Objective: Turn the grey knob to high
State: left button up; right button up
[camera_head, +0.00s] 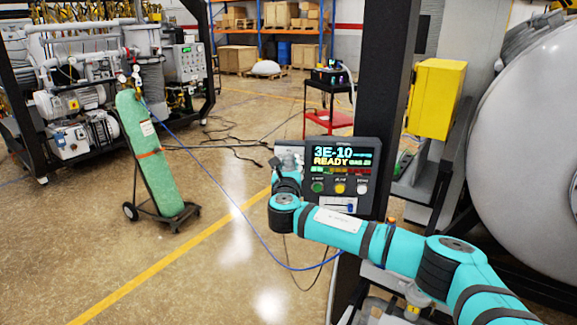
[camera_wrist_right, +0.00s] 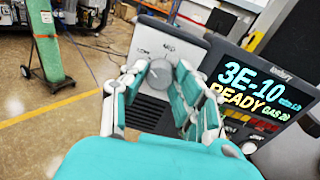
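The grey knob (camera_wrist_right: 158,78) sits on a grey panel in the right wrist view. The labels LOW and MED are legible above it; any further label is hidden by my right fingers. My right gripper (camera_wrist_right: 160,84) has its teal-padded fingers on both sides of the knob, very close to it. I cannot tell whether they press on it. In the head view my right gripper (camera_head: 288,165) is at the left side of the control box, and the knob is hidden behind it. My left gripper is not in view.
The control box (camera_head: 341,172) shows 3E-10 and READY above several coloured buttons. It is mounted on a dark post (camera_head: 385,75). A green gas cylinder (camera_head: 150,150) on a cart stands at left. A large grey tank (camera_head: 530,135) is at right. The floor left of the box is mostly clear.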

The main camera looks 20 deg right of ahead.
grip_shut()
